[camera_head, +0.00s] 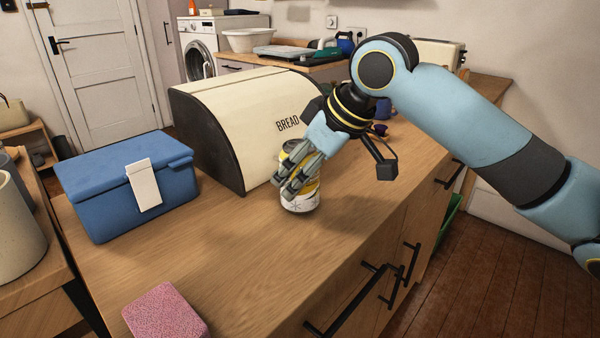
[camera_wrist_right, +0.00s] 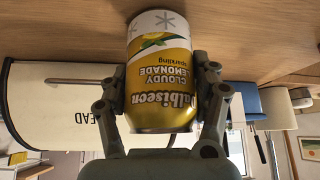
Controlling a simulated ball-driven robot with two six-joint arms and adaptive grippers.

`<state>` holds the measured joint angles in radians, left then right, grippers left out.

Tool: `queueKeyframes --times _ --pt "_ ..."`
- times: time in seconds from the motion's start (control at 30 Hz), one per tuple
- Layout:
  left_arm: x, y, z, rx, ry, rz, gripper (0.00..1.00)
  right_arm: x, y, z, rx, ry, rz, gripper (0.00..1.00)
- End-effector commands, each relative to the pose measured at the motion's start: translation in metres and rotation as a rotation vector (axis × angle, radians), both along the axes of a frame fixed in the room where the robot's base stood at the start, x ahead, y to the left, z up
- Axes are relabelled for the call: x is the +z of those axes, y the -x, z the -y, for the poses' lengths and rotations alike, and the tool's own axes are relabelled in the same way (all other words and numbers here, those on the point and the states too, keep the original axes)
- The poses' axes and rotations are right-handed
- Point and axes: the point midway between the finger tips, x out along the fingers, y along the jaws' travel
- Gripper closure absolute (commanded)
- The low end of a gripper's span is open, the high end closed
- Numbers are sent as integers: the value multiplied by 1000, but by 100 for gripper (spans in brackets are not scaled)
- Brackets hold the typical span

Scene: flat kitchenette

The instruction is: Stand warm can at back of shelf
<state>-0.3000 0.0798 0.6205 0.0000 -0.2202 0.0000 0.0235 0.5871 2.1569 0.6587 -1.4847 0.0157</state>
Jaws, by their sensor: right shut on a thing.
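A yellow and white lemonade can (camera_head: 301,194) is upright at the wooden counter top, in front of the bread bin. My right gripper (camera_head: 298,172) reaches down to it from the upper right and is shut around its sides. In the right wrist view the can (camera_wrist_right: 160,75) appears upside down between the two fingers (camera_wrist_right: 162,100), with its label facing the camera. I cannot tell whether the can's base touches the counter or is just above it. My left gripper is not in view. No shelf is clearly identifiable.
A cream bread bin (camera_head: 250,112) stands just behind the can. A blue cool box (camera_head: 95,190) with a white tag is to the left. A pink sponge-like block (camera_head: 165,312) lies near the front. Bare counter (camera_head: 235,250) lies between them.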

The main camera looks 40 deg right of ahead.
Motion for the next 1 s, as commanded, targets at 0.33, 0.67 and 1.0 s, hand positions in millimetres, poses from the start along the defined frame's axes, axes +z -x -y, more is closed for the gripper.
queueKeyframes --times 0.33,0.67,1.0 --pt "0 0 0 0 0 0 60 -1 0 0 0 -1 2 32" --pt "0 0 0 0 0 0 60 -1 0 0 0 -1 2 10" --pt "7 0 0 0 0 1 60 22 11 5 2 6 4 10"
